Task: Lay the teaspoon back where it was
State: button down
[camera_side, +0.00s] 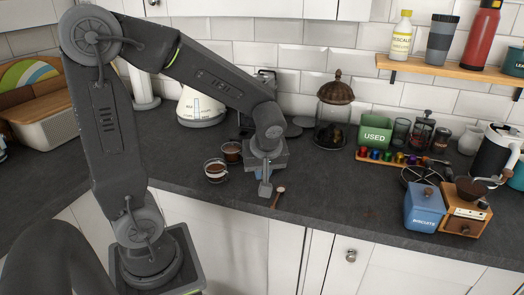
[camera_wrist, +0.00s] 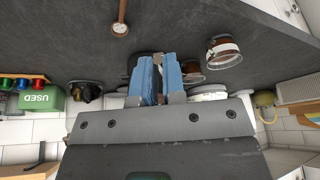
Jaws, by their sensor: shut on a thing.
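My gripper (camera_side: 265,188) is low over the front of the worktop, to the right of two glass cups. In the wrist view its blue-padded fingers (camera_wrist: 160,68) are close together, shut on a thin grey thing; I take it for the teaspoon, mostly hidden between the pads. A small brown scoop-like spoon (camera_side: 279,196) lies on the worktop just right of the gripper. Its round end is nearest the fingers, apart from them, and it also shows in the wrist view (camera_wrist: 120,28).
Two glass cups of dark drink, one nearer (camera_side: 215,172) and one behind (camera_side: 231,152), stand left of the gripper. A glass jar (camera_side: 333,115), a green USED box (camera_side: 376,129), a pod rack and a blue biscuit tin (camera_side: 424,207) stand to the right.

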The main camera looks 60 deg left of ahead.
aim_at(261, 202)
jog(key=shift+f, duration=4.3)
jog(key=c, duration=1.1)
grip_release()
